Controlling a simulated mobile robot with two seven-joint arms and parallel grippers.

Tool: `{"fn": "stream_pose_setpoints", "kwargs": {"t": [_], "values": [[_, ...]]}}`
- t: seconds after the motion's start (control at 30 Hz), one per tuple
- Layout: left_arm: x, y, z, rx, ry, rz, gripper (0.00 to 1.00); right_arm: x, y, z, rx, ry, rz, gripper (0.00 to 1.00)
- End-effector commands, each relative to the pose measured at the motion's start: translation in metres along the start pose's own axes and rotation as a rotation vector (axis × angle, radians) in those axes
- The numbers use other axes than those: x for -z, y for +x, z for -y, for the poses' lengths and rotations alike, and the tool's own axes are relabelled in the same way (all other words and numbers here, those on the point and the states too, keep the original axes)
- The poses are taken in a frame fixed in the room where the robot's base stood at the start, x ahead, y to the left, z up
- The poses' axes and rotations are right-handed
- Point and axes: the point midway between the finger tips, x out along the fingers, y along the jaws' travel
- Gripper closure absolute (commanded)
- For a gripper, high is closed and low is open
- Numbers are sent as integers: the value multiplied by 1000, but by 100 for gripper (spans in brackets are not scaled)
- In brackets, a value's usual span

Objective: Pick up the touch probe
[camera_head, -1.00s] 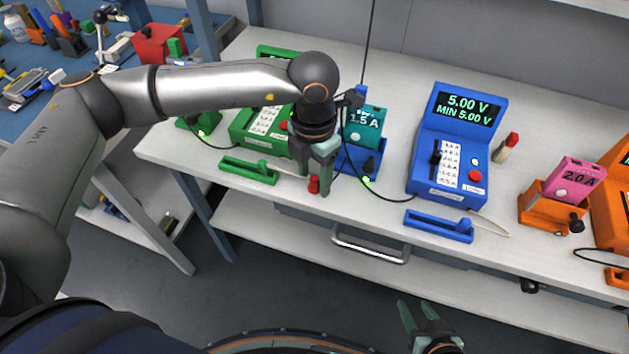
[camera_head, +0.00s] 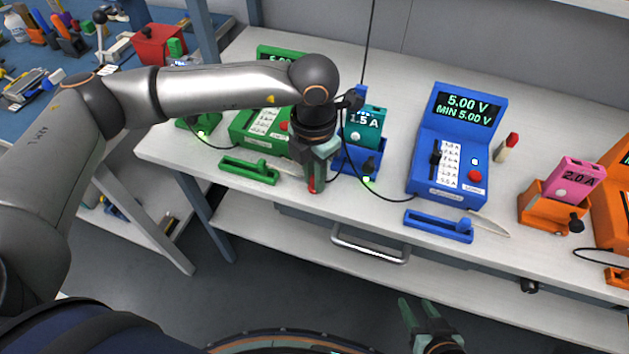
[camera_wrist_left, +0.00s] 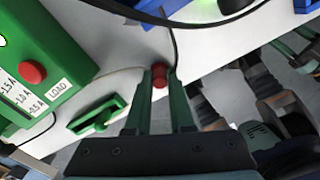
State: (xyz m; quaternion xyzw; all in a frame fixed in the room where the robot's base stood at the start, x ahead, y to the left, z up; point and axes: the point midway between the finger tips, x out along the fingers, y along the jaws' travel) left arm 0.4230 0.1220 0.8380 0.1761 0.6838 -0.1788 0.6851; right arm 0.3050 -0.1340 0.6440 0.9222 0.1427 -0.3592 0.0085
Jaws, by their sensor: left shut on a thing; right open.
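My left gripper (camera_head: 315,182) is shut on the touch probe near the front edge of the white bench. Only the red end of the probe (camera_head: 312,186) shows in the head view, between the fingertips. In the left wrist view the red end (camera_wrist_left: 160,77) sits between the two green fingers (camera_wrist_left: 160,84); the rest of it is hidden. My right gripper (camera_head: 420,318) is open and empty, low in front of the bench.
A green load box (camera_head: 262,128) with a green lever base (camera_head: 249,171) stands left of the left gripper. A blue holder (camera_head: 360,160) with a teal 1.5 A cell (camera_head: 363,127) is close on its right. Beyond are a blue tester (camera_head: 452,150) and another red-capped probe (camera_head: 506,147).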

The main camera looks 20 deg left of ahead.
Motion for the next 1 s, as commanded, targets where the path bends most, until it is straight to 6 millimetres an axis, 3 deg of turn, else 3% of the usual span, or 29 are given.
{"fn": "stream_pose_setpoints", "kwargs": {"t": [0.33,0.57,0.87,1.0], "values": [[1,-1,0,1,0,-5,100,-2,0,0,0,1,4,50],[0,-29,0,0,1,-1,100,-4,0,0,1,2,6,50],[37,-95,41,-2,8,3,100,-2,-2,1,1,2,5,50],[61,-107,69,0,9,0,100,-4,0,1,1,2,5,50]]}}
